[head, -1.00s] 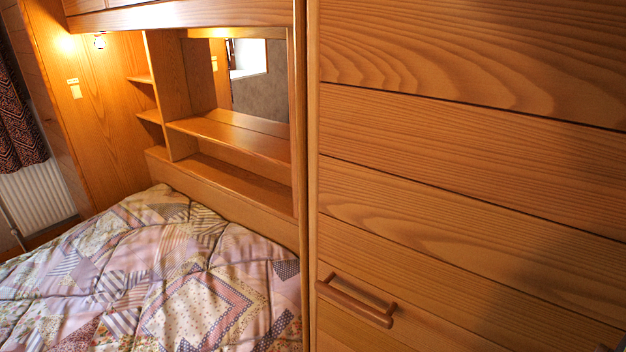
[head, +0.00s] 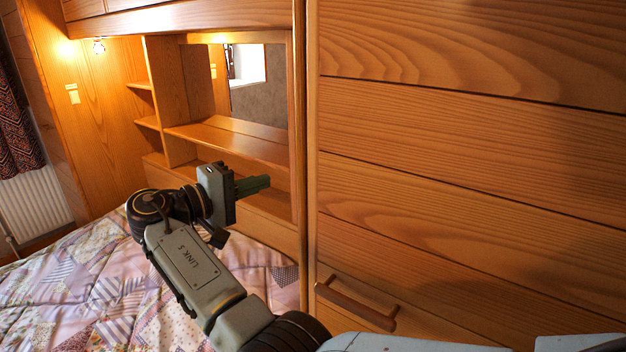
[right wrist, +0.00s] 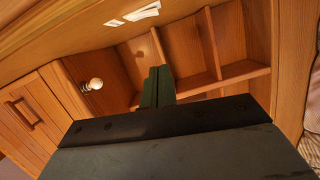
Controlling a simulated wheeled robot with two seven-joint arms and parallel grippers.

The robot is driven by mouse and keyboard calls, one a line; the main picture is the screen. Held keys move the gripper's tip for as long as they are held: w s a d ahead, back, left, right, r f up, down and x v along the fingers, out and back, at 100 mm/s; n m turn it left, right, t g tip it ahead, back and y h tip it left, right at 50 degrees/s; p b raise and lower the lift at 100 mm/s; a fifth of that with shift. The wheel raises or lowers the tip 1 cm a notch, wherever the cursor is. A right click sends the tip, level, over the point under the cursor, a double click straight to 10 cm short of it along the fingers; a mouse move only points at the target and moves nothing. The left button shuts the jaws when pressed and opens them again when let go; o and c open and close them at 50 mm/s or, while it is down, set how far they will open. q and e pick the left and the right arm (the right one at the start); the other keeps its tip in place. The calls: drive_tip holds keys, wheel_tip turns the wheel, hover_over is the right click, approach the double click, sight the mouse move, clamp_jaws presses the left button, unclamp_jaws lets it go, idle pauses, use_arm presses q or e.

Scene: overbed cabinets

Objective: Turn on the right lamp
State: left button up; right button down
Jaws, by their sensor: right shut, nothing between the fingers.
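A small round white lamp (right wrist: 94,84) sticks out from the wood in the right wrist view; I take it for the right lamp, and I cannot tell whether it is lit. Two white switch-like plates (right wrist: 145,12) show at the top of that view. My right gripper (head: 268,183) is shut and empty in the head view, above the bed and in front of the shelves, pointing right. Its closed fingers also show in the right wrist view (right wrist: 158,78), apart from the lamp and plates. The right lamp is hidden in the head view. My left gripper is not in view.
A tall wooden front (head: 450,140) with a handle (head: 356,305) stands close on the right. The quilted bed (head: 90,285) lies below, with shelves (head: 230,140) behind.

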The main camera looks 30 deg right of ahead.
drive_tip(key=s+d+p, duration=0.2)
drive_tip(key=d, duration=0.9)
drive_tip(key=shift+d+f+p, duration=0.25)
drive_tip(key=shift+f+p, duration=0.05)
drive_tip(key=shift+f, duration=0.15)
drive_tip(key=shift+s, duration=0.1)
